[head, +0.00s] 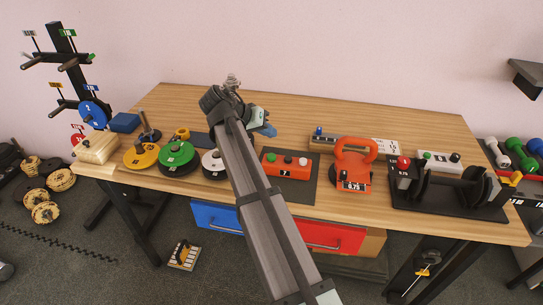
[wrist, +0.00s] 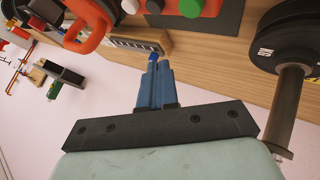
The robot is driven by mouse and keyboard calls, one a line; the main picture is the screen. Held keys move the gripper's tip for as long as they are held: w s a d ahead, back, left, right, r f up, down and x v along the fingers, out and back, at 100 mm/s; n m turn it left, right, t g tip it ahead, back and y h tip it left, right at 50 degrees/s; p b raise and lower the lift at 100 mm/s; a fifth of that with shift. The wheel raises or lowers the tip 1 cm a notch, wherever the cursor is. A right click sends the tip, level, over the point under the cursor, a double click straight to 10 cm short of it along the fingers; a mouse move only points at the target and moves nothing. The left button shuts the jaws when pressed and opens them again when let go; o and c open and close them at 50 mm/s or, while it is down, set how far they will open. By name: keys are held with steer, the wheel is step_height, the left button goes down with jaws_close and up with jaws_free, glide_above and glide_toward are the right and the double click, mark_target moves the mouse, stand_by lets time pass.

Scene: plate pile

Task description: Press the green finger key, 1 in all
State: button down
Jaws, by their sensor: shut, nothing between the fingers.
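A red box (head: 288,170) lies on a dark mat on the table, with a row of round keys on top. In the wrist view the green key (wrist: 190,8) is at the top edge, partly cut off. My gripper (head: 269,130) is above the table behind the red box, apart from the green key. Its blue fingers (wrist: 153,72) are together and empty.
An orange kettlebell (head: 354,165) stands right of the red box. A wooden block with a blue knob (head: 318,131) lies behind. Weight plates (head: 176,155) lie left. A pale box (head: 440,162) with another green knob stands right.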

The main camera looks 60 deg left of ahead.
mark_target(268, 157)
steer(key=shift+f, duration=2.8)
steer(key=shift+f, duration=0.2)
steer(key=shift+f, duration=0.25)
steer(key=shift+f, duration=0.6)
stand_by(1.1)
steer(key=shift+r, duration=1.05)
steer(key=shift+r, duration=0.1)
steer(key=shift+r, duration=2.4)
